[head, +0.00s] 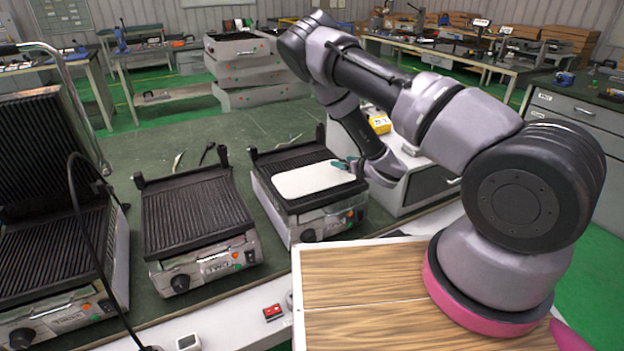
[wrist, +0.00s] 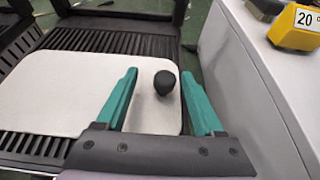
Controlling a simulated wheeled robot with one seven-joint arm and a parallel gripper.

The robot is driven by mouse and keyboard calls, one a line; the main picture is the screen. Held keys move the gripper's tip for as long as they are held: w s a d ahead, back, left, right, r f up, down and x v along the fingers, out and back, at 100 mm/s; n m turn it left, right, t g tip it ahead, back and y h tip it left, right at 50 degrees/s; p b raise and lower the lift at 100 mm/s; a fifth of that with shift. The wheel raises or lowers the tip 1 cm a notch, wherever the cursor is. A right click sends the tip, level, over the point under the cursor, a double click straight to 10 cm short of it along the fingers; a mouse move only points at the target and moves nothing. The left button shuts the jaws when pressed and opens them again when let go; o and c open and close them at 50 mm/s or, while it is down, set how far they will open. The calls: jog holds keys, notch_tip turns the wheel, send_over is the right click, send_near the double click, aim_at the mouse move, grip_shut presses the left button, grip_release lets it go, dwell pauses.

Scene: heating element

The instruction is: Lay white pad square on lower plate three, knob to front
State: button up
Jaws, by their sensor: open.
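The white pad (head: 312,180) lies on the ribbed lower plate (head: 297,155) of the third grill, the rightmost in the head view. It looks flat, with bare ribs behind it. In the wrist view the pad (wrist: 55,90) has rounded corners and a black knob (wrist: 164,83) near its right end. Bare ribs of the plate (wrist: 125,42) show behind it. My gripper (head: 345,163) is over the pad's right end in the head view. In the wrist view my gripper (wrist: 160,75) is open, its teal fingers on either side of the knob, with visible gaps.
Two more grills stand to the left: the middle one (head: 195,210) with its lower plate bare, the far left one with a raised lid (head: 40,140). A white cabinet (wrist: 250,80) stands close on the right, with a yellow device (wrist: 297,27) on top. A wooden board (head: 360,270) lies in front.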

jog(key=shift+d+x, duration=0.2)
jog(key=shift+x, duration=1.15)
jog(key=shift+d+x, duration=0.2)
jog(key=shift+x, duration=1.15)
jog(key=shift+w+f, duration=0.1)
jog(key=shift+f, duration=0.05)
grip_shut()
